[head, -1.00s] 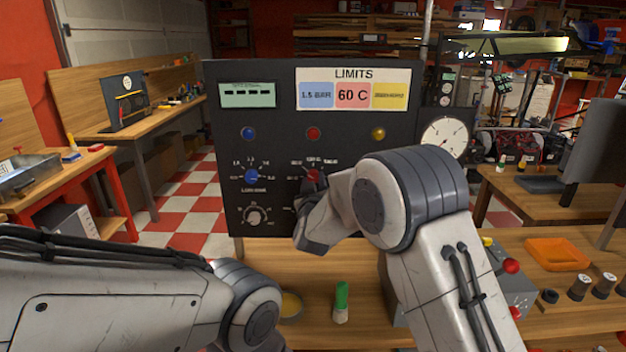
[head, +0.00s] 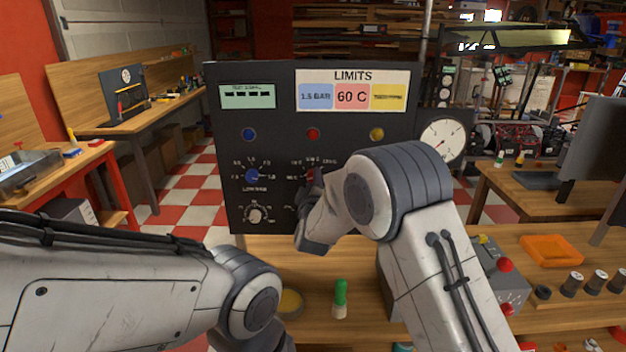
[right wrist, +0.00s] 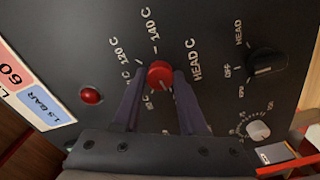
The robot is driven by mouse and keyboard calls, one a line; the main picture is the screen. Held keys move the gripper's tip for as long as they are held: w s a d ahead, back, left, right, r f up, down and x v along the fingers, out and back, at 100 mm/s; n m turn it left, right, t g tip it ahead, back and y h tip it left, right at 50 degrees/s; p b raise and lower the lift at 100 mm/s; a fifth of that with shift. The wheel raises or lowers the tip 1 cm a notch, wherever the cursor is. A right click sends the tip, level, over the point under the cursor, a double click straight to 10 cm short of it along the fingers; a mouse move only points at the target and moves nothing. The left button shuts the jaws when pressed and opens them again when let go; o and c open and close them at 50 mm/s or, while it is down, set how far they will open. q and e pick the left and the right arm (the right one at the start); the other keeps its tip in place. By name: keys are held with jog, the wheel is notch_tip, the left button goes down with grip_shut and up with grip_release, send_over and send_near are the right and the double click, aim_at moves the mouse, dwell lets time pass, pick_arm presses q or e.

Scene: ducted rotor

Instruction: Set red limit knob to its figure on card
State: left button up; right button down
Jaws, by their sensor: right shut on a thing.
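The red limit knob (right wrist: 160,75) sits on the dark panel (head: 225,150), with figures around it; 120 C and 140 C can be read in the right wrist view. My right gripper (right wrist: 160,88) is shut on the knob, one finger on each side. In the head view my right gripper (head: 311,190) hides much of the knob. Where the knob's mark points is too small to tell surely. The LIMITS card (head: 352,90) shows 60 C on its red field, between a blue 1.5 BAR field and a yellow one. My left gripper is out of view.
A blue knob (head: 252,175) is left of the red one, with a grey knob (head: 256,214) below it. A red lamp (head: 313,134) is above. A black knob (right wrist: 267,64) shows in the wrist view. A green-topped bottle (head: 340,298) stands on the bench.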

jog(key=shift+f, duration=0.15)
dwell(0.4)
jog(key=shift+c, duration=2.2)
grip_release()
jog(key=s+b, duration=0.2)
jog(key=s, duration=0.8)
jog(key=shift+s, duration=0.3)
